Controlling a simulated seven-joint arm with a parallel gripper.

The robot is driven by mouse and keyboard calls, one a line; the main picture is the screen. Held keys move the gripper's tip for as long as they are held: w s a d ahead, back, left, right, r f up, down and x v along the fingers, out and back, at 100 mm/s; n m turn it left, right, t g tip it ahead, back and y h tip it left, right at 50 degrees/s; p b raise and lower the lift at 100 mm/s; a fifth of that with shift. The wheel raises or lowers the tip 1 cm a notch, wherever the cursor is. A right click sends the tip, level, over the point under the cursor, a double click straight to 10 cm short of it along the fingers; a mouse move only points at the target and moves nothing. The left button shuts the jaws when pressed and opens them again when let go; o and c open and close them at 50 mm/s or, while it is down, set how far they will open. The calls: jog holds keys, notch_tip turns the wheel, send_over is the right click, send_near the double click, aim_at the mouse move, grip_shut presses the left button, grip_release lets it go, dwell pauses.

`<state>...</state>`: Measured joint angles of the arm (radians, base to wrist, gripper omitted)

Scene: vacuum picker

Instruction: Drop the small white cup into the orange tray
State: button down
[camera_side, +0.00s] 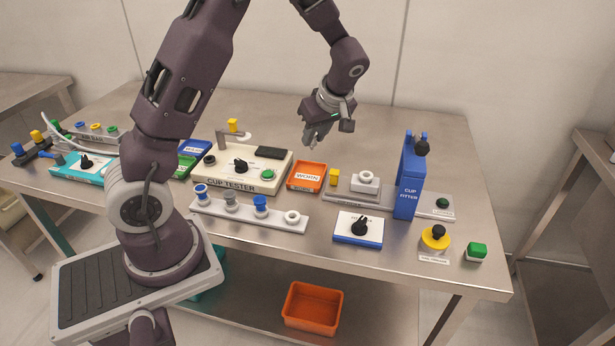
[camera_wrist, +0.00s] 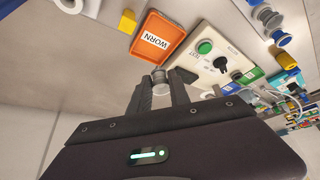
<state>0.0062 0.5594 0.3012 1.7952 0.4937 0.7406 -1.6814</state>
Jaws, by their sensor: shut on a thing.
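My gripper (camera_side: 316,136) hangs above the bench, behind and a little right of the orange tray (camera_side: 309,167), which is marked WORN. In the wrist view, my gripper (camera_wrist: 160,88) is shut on a small whitish cup (camera_wrist: 159,76), seen at the fingertips. The fingers partly cover the cup, and I cannot make it out in the side view. The orange tray (camera_wrist: 146,52) lies just beyond the cup in the wrist view. The tray looks empty apart from its label.
The cup tester (camera_side: 225,165) stands left of the tray. A rack (camera_side: 245,212) of several cups lies in front. Right are a yellow block (camera_side: 334,177), a white fitting (camera_side: 368,181) and the tall blue cup fitter (camera_side: 409,190). An orange bin (camera_side: 313,323) sits below the bench.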

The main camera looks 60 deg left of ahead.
notch_tip(320, 180, down, 6)
jog(key=shift+r, duration=0.1)
jog(key=c, duration=1.1)
grip_release()
jog(key=shift+c, duration=0.2)
jog(key=shift+r, duration=0.1)
jog(key=v, duration=0.7)
